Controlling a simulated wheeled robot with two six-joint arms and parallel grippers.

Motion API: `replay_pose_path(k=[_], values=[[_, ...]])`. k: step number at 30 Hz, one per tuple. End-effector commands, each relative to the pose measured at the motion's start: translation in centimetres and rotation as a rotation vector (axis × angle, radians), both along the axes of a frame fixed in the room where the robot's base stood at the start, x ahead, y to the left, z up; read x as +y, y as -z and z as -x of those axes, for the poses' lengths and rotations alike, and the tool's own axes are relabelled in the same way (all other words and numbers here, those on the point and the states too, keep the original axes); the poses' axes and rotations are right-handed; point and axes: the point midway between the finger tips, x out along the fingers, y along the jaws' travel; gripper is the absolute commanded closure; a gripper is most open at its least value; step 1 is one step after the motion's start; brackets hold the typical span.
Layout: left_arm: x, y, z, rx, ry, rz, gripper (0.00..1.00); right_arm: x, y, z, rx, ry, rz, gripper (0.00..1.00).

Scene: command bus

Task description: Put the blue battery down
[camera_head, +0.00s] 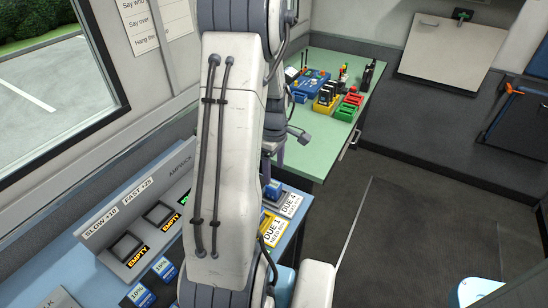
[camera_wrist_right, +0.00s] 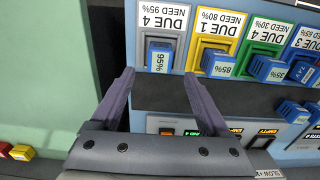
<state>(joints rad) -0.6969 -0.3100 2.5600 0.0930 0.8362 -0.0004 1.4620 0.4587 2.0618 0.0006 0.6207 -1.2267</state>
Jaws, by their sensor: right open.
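In the right wrist view, a blue battery labelled 95% (camera_wrist_right: 160,56) sits in the blue-grey bay marked DUE 4, NEED 95% (camera_wrist_right: 163,17). My right gripper (camera_wrist_right: 159,76) is open, its two fingers apart and nothing between them. The battery is just ahead of the fingertips, clear of both fingers. In the head view my own white arm covers the middle of the picture and hides part of the bays. A blue battery (camera_head: 272,188) shows just right of that arm. My left gripper is not in view.
Other bays, yellow (camera_wrist_right: 216,30), green (camera_wrist_right: 265,40) and blue, hold more blue batteries in the right wrist view. Slots with EMPTY signs (camera_head: 138,257) and two batteries marked 10% (camera_head: 138,296) and 15% (camera_head: 164,268) are at lower left. A green bench (camera_head: 318,154) stands behind.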

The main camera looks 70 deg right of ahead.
Motion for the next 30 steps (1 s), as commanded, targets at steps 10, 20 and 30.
replay_pose_path(k=[10,20,30], values=[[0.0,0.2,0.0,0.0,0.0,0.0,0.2,-0.1,-4.8,0.0,-0.001,0.0,0.001,0.21],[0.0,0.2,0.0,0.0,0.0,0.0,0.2,0.1,-5.1,-0.5,-0.001,-0.006,0.0,0.21],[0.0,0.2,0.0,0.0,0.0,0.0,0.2,9.9,-7.6,-15.5,-0.02,-0.214,0.005,0.21]])
